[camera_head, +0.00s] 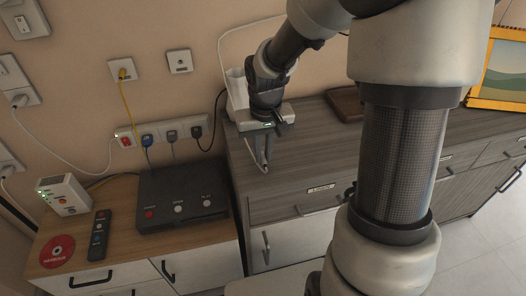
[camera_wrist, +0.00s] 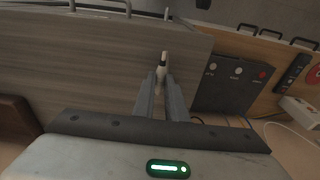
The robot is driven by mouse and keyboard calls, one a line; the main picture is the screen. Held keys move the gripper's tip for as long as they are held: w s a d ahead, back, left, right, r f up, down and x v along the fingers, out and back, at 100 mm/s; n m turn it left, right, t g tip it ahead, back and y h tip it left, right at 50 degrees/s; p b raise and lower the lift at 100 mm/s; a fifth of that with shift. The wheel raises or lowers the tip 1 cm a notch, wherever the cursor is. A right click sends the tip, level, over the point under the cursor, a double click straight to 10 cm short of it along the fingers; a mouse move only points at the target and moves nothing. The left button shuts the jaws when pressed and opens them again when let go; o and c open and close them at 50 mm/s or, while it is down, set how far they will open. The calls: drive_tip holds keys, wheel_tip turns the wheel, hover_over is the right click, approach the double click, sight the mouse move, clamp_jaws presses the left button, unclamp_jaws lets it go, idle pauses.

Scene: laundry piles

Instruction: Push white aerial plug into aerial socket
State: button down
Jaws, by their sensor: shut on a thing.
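My gripper (camera_head: 264,162) points down over the left end of the grey wood cabinet, its fingers close together. In the wrist view my gripper (camera_wrist: 164,80) is shut on a small white plug (camera_wrist: 163,64) with a dark tip, which sticks out past the fingertips. The plug is too small to make out in the head view. A square wall plate with a round centre (camera_head: 180,61), apparently the aerial socket, is on the wall to the left of my gripper, higher up. Nothing visible is plugged into it. The gripper and plug are well apart from it.
A wall plate (camera_head: 122,69) with a yellow cable is to its left. A power strip (camera_head: 171,134) with several plugs is below. A black box (camera_head: 183,195), a remote (camera_head: 99,235) and a white router (camera_head: 63,194) sit on the low cabinet. A white cable (camera_head: 222,45) arcs along the wall.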

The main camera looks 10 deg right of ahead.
sight(263, 157)
drive_tip(key=shift+r+p, duration=3)
drive_tip(key=shift+r, duration=0.5)
